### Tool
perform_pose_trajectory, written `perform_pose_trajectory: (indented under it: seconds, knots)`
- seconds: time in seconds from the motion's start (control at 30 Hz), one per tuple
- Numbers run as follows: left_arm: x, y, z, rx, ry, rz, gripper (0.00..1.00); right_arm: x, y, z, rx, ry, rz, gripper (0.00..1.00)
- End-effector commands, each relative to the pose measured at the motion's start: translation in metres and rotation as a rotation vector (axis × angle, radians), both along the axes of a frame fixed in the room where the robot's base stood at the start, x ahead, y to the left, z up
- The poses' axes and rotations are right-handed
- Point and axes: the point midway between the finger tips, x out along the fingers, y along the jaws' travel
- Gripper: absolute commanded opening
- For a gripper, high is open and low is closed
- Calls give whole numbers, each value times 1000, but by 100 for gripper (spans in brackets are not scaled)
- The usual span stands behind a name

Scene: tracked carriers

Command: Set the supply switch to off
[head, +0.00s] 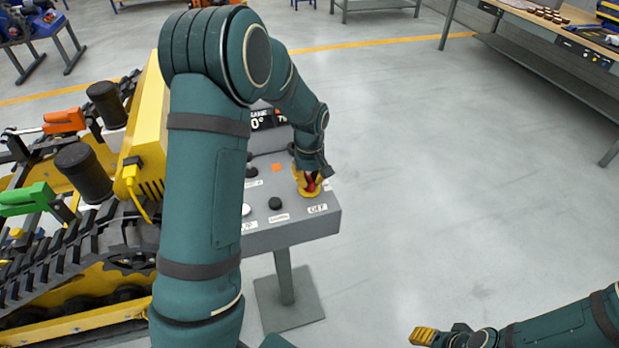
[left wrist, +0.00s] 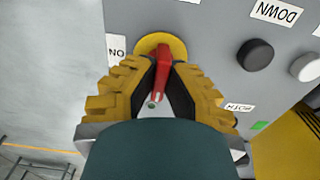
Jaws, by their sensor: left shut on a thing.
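The supply switch has a yellow round base (head: 309,193) and a red handle at the near right corner of a grey control box (head: 290,235). A white OFF label (head: 317,208) is on the near side of the switch. In the left wrist view the red handle (left wrist: 161,72) stands between the yellow finger pads, over the yellow disc (left wrist: 150,42). An ON label (left wrist: 117,48) is left of the disc there. My left gripper (head: 311,181) is shut on the red handle. My right gripper (head: 423,336) is low at the right, away from the box; its opening is unclear.
Black and white buttons (head: 275,203) lie left of the switch; a DOWN label (left wrist: 277,12) is near them. A yellow tracked machine (head: 150,100) stands left of the box. A workbench (head: 540,25) is at the back right. The floor right of the box is clear.

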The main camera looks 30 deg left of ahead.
Motion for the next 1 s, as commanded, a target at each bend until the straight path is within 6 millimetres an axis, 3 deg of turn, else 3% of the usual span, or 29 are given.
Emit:
perform_pose_trajectory:
  seconds: [0.23, 0.3, 0.33, 0.73, 1.0]
  knots:
    - [-1, -1, -2, -1, 5, -1, 0, 0, 0, 0, 0, 0, 0, 47]
    - [-1, 0, -2, -1, 5, -1, 33, 0, 0, 0, 0, 0, 0, 47]
    - [-1, 0, -2, 0, 4, -1, 41, 0, 0, 0, 0, 0, 0, 47]
    - [0, 0, 6, 0, -1, -2, 41, 0, 0, 0, 0, 0, 0, 47]
    - [1, 0, 53, 0, -4, -2, 41, 0, 0, 0, 0, 0, 0, 47]
